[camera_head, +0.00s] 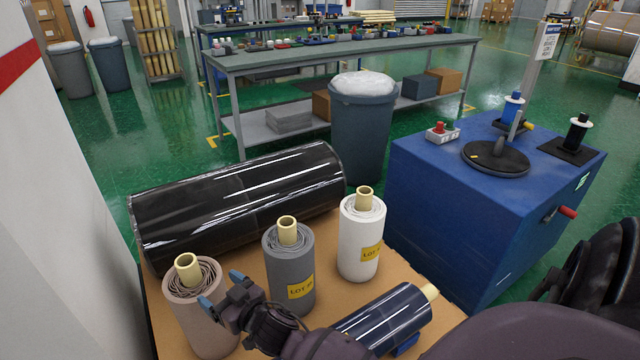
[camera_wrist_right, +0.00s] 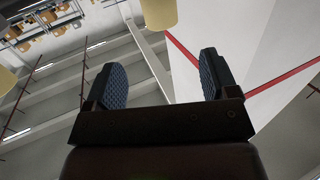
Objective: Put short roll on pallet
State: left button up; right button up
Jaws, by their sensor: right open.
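A short navy roll (camera_head: 385,318) with a yellow core lies on its side at the front of the tan board (camera_head: 405,265), which may be the pallet's top. A pinkish roll (camera_head: 205,325), a grey roll (camera_head: 291,272) and a white roll (camera_head: 359,240) stand upright on it, each with a yellow core. My right gripper (camera_head: 221,291) is open and empty, in front of the pinkish roll and partly covering it. In the right wrist view, a core end (camera_wrist_right: 160,12) shows beyond the open fingers (camera_wrist_right: 160,80). My left gripper is not in view.
A large black wrapped roll (camera_head: 240,200) lies along the back of the board. A blue machine (camera_head: 470,215) with a round plate stands to the right. A grey bin (camera_head: 362,130) and a workbench (camera_head: 300,62) are behind. A white wall (camera_head: 60,200) borders the left.

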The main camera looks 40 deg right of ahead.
jog(key=s+d+f+g+h, duration=0.1)
jog(key=s+d+f+g, duration=0.1)
jog(key=s, duration=0.8)
jog(key=s+d+f+g+h, duration=0.1)
jog(key=s+d+f+g, duration=0.1)
jog(key=s, duration=0.7)
jog(key=s+d+f+g+h, duration=0.1)
jog(key=s+d+f, duration=0.3)
jog(key=s, duration=0.6)
jog(key=shift+s+d+m+g, duration=0.3)
jog(key=shift+d+m+g, duration=0.15)
jog(key=shift+g, duration=0.25)
notch_tip(320, 180, up, 3)
jog(key=p, duration=0.3)
jog(key=shift+d+f, duration=0.1)
jog(key=shift+f, duration=0.1)
jog(key=shift+w, duration=0.1)
